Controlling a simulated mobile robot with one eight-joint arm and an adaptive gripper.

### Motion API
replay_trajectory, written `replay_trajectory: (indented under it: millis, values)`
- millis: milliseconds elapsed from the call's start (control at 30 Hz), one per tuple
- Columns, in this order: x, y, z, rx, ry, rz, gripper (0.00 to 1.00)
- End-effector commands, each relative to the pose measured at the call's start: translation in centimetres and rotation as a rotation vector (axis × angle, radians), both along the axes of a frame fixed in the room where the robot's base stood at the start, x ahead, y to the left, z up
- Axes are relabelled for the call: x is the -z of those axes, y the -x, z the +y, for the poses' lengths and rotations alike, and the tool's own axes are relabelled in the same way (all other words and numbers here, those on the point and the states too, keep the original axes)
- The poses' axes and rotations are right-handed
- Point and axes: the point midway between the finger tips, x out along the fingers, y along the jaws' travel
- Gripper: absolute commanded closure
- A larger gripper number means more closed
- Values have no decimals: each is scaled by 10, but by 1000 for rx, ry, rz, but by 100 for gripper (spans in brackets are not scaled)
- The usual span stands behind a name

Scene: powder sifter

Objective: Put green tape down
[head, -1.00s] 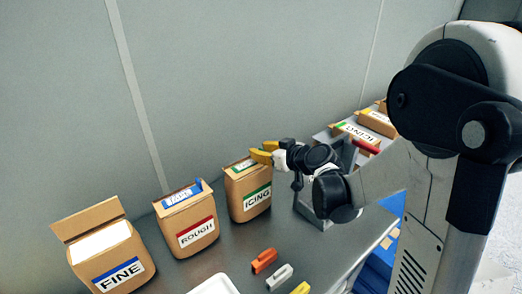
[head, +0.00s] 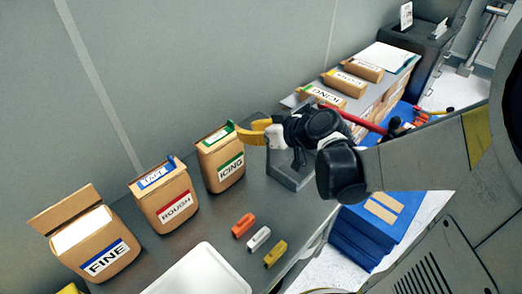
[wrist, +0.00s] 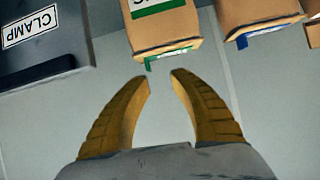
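The ICING box (head: 220,160) stands on the grey bench with a green label on its front. Green tape (head: 232,126) shows at its top edge, close to my fingertips. In the wrist view the green tape (wrist: 168,54) runs along the near edge of the box (wrist: 162,30), just beyond the fingertips. My gripper (head: 240,131) has yellow fingers pointing left at the box top. In the wrist view the gripper (wrist: 161,76) is open, with a gap between its tips and nothing gripped there.
The ROUGH box (head: 165,195) and FINE box (head: 95,242) stand to the left. Orange (head: 243,225), white (head: 259,238) and yellow (head: 275,253) clips lie in front, near a white tray (head: 200,272). A grey CLAMP stand (head: 292,172) is right of the ICING box.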

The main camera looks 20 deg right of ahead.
Motion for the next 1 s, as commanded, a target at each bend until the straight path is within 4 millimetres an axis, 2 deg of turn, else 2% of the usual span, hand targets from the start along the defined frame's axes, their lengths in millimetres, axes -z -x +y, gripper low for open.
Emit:
replay_trajectory:
  millis: [33,100,200,400,500,667,1000]
  values:
    - [-2,14,13,1,4,53,73]
    - [-2,36,25,29,14,144,73]
    - [-3,71,36,87,39,260,73]
    - [-6,133,33,243,104,392,73]
    - [-9,153,27,306,126,414,73]
    - [-11,166,21,357,143,423,73]
    - [-11,166,20,365,142,423,73]
